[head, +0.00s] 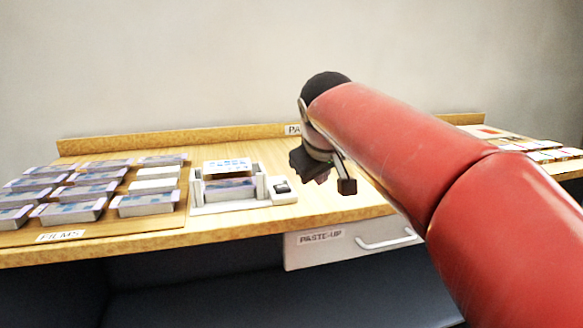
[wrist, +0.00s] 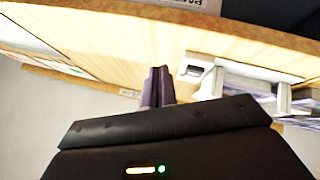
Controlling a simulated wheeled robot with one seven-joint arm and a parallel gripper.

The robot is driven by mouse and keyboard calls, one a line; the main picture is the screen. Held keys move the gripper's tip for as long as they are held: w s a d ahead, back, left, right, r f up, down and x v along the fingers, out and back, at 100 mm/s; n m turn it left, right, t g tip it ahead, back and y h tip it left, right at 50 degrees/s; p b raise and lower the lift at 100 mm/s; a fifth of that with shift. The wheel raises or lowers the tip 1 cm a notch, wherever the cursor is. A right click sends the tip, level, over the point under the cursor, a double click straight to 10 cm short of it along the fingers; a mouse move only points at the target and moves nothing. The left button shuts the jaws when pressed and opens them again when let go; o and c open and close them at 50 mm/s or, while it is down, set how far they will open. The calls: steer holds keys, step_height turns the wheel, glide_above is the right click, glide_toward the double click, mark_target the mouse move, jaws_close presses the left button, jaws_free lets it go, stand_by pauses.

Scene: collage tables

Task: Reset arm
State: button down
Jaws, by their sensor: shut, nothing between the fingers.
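My red arm reaches in from the right in the head view. My gripper (head: 335,181) hangs at its end, above the wooden table (head: 150,240) and right of the white device. In the wrist view my gripper (wrist: 158,74) shows two dark fingers pressed together. Nothing is held between them. The tabletop below the fingers is partly hidden by my arm.
A white device (head: 283,198) holds a film stack left of my gripper. Several film stacks (head: 73,211) lie at the left. A drawer labelled PASTE-UP (head: 330,252) hangs below the table edge. Cards (head: 545,155) lie at the far right. A low ledge (head: 180,137) runs along the back.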

steer(key=s+d+f+m+g, duration=0.1)
steer(key=s+d+f+m, duration=0.2)
steer(key=s+f, duration=0.7)
steer(key=s+d+f+m+g, duration=0.1)
steer(key=s+d+f+m, duration=0.2)
steer(key=s+d+f, duration=0.4)
steer(key=s+f, duration=0.3)
steer(key=s, duration=0.6)
steer(key=shift+f, duration=0.35)
